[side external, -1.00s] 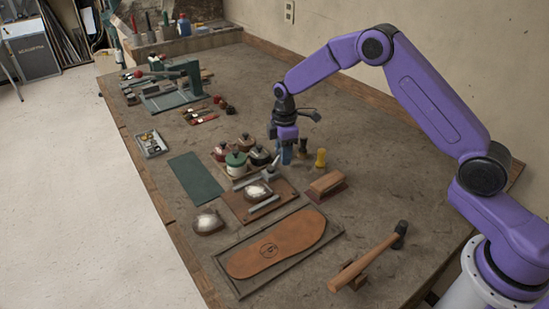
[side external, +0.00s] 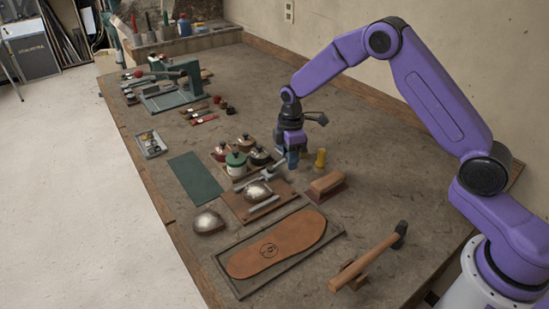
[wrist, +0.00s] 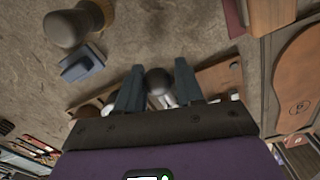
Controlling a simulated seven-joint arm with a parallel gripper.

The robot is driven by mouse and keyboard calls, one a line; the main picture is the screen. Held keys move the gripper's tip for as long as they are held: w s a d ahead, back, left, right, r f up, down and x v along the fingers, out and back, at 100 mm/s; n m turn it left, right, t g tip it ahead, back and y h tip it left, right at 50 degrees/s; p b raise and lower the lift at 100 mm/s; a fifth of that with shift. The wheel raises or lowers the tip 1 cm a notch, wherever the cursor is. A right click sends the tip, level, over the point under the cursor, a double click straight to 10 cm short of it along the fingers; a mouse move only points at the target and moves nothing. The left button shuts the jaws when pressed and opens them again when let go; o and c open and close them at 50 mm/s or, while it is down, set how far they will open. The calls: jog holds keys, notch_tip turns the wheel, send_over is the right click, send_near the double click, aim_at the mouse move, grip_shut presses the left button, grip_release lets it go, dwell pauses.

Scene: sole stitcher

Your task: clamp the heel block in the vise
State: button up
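The vise (side external: 235,210) appears to be the brown board with grey metal bars and a lever arm in the middle of the bench. A similar shiny-topped block (side external: 208,222) lies on the bench in front. My gripper (side external: 292,163) is low at the vise's far right corner. In the wrist view my gripper (wrist: 156,72) is open, with a dark round knob (wrist: 158,82) showing between its fingers. I cannot tell whether they touch it.
Lidded pots (side external: 236,163) stand beyond the vise. A leather sole (side external: 275,250) lies on a tray in front, near a hammer (side external: 375,255). The green mat (side external: 195,180) is clear.

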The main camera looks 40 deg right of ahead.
jog(key=shift+s, duration=0.3)
jog(key=shift+s+a, duration=0.2)
jog(key=shift+s, duration=0.6)
jog(key=shift+o, duration=0.3)
jog(key=o, duration=0.3)
jog(key=shift+w+a, duration=0.1)
jog(key=shift+r, duration=0.1)
jog(key=shift+r, duration=2.95)
